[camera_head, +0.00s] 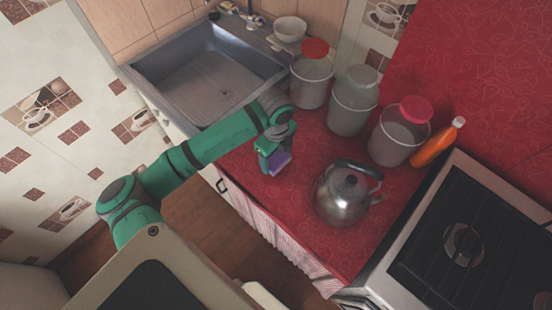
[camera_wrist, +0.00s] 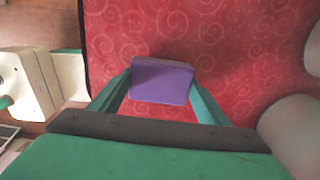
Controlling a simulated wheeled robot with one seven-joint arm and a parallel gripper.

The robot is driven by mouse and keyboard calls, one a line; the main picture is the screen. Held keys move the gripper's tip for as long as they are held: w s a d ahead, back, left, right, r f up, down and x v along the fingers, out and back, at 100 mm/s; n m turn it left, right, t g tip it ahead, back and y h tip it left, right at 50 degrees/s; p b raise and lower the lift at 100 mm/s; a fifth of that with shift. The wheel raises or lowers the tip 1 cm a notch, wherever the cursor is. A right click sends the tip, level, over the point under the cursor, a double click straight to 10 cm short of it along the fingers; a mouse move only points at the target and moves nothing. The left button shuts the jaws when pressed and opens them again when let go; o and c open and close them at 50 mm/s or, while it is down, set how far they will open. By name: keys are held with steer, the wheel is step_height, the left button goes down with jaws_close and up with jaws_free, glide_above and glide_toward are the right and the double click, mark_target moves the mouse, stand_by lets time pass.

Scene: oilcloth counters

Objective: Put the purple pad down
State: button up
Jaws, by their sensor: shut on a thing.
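The purple pad (camera_wrist: 161,83) is a small block held between the two fingers of my gripper (camera_wrist: 160,90) in the wrist view. In the head view the pad (camera_head: 280,161) shows at the end of my gripper (camera_head: 270,158), over the red patterned counter (camera_head: 245,172) between the sink and the kettle. My gripper is shut on the pad. I cannot tell whether the pad touches the counter or hangs just above it.
A metal kettle (camera_head: 342,200) stands right of the pad. Several lidded jars, one of them (camera_head: 312,75) near the sink (camera_head: 215,80), stand behind. An orange bottle (camera_head: 436,143) and a stove (camera_head: 470,235) are at the right. Counter between pad and kettle is clear.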

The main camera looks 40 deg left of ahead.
mark_target(276, 158)
steer(key=shift+f, duration=0.7)
steer(key=shift+f, duration=0.2)
steer(key=o, duration=1)
steer(key=shift+o, duration=0.2)
steer(key=shift+r, duration=0.1)
step_height(276, 158, up, 12)
steer(key=shift+s, duration=0.1)
